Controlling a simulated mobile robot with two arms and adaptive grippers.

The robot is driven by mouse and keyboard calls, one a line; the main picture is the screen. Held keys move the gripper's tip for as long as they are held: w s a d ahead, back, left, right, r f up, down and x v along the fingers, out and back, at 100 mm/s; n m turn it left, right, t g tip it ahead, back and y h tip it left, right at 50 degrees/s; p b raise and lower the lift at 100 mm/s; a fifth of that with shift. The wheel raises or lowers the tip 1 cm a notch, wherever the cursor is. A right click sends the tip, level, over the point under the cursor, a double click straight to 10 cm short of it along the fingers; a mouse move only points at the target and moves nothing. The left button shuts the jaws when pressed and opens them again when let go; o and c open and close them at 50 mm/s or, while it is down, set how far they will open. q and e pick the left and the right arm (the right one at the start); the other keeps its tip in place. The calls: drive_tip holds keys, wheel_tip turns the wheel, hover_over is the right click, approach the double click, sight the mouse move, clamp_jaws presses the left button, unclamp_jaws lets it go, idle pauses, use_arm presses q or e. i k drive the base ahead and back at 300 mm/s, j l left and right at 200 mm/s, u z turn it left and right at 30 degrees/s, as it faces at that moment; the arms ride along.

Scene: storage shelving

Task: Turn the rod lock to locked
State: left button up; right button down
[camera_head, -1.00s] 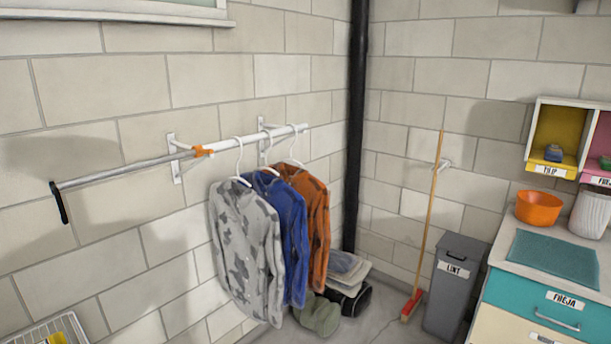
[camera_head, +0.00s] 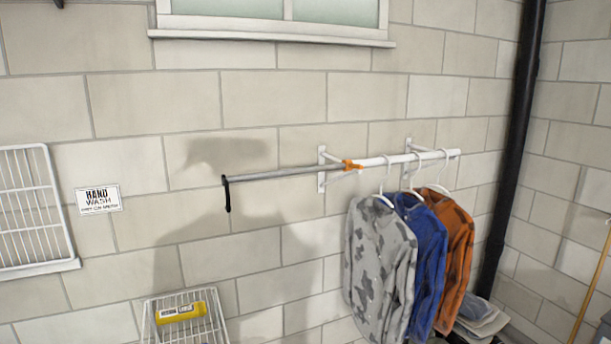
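The rod (camera_head: 285,172) is mounted along the brick wall, with a thin grey section at the left and a thicker white section (camera_head: 440,155) at the right. An orange lock piece (camera_head: 351,165) sits where the two sections meet, by a white wall bracket (camera_head: 322,170). A black handle (camera_head: 227,194) hangs down from the rod's left end. I cannot tell the lock's setting at this size. Three shirts hang from the white section: grey camouflage (camera_head: 378,262), blue (camera_head: 424,250) and orange (camera_head: 456,245). Neither of my grippers is in view.
A white wire rack (camera_head: 32,210) is on the wall at the left, beside a "HAND WASH" sign (camera_head: 98,199). A wire basket (camera_head: 205,330) holds a yellow item (camera_head: 180,312). A black pipe (camera_head: 512,150) runs down the corner. A window (camera_head: 275,20) is above.

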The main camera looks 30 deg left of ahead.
sight(349, 165)
drive_tip(key=i+j, duration=0.2)
drive_tip(key=j, duration=0.15)
drive_tip(key=i+j+u, duration=0.1)
drive_tip(key=j, duration=0.3)
drive_tip(key=i+j, duration=0.3)
drive_tip(key=j+u, duration=0.05)
